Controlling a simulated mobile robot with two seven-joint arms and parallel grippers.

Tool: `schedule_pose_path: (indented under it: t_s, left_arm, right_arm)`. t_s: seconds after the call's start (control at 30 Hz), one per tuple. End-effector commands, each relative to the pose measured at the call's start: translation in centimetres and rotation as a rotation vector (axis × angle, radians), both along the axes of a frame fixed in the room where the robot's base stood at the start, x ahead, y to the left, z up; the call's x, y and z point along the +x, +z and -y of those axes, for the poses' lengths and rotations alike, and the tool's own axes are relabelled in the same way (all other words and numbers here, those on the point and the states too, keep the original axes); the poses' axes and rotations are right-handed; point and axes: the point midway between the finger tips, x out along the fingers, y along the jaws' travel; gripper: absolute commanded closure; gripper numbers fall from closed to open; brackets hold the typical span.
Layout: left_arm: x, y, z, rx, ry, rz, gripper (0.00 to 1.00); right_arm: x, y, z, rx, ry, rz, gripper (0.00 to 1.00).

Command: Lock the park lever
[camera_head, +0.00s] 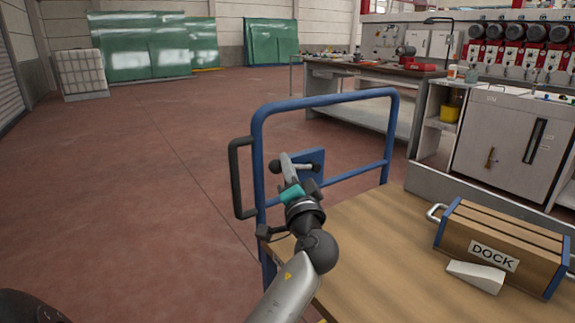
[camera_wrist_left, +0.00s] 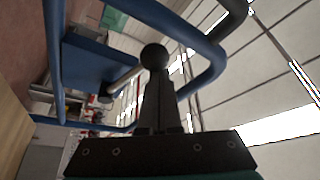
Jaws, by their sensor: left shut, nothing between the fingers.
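The park lever (camera_head: 303,167) is a short rod with a dark ball knob, in front of a blue plate (camera_head: 312,156) on the cart's blue tube frame. In the left wrist view the black ball knob (camera_wrist_left: 155,55) is at the tips of my fingers, its rod running left toward the plate. My left gripper (camera_head: 286,158) is shut and empty, its fingers crossing in front of the lever in the head view. It also shows in the left wrist view (camera_wrist_left: 158,78). I cannot tell whether the fingertips touch the knob. My right gripper is not in view.
The cart's blue rail (camera_head: 325,100) arches around the lever, with a black handle (camera_head: 236,178) at its left. The wooden deck (camera_head: 385,245) carries a box marked DOCK (camera_head: 500,240) and a pale wedge (camera_head: 476,275). A workbench (camera_head: 365,72) stands behind. The floor at left is clear.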

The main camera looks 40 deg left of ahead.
Motion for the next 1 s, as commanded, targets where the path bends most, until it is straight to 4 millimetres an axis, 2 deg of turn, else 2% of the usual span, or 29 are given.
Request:
schedule_pose_path:
  t_s: [0.33,0.47,0.57,0.8,1.0]
  left_arm:
    - [-0.1,-0.1,0.0,-0.002,0.001,-0.001,1.0]
    - [-0.6,-0.4,0.8,-0.002,0.001,-0.002,1.0]
    - [-1.6,-0.8,2.1,-0.005,-0.001,-0.003,1.0]
    - [-5.0,-2.4,6.6,-0.005,-0.002,-0.004,1.0]
    - [-7.3,-3.4,9.8,-0.003,-0.001,-0.003,1.0]
  right_arm:
    - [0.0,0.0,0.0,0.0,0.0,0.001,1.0]
    - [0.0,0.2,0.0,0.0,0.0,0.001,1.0]
    - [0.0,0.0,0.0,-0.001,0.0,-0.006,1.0]
    - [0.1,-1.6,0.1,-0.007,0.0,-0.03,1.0]
    - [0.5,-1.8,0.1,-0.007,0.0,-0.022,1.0]
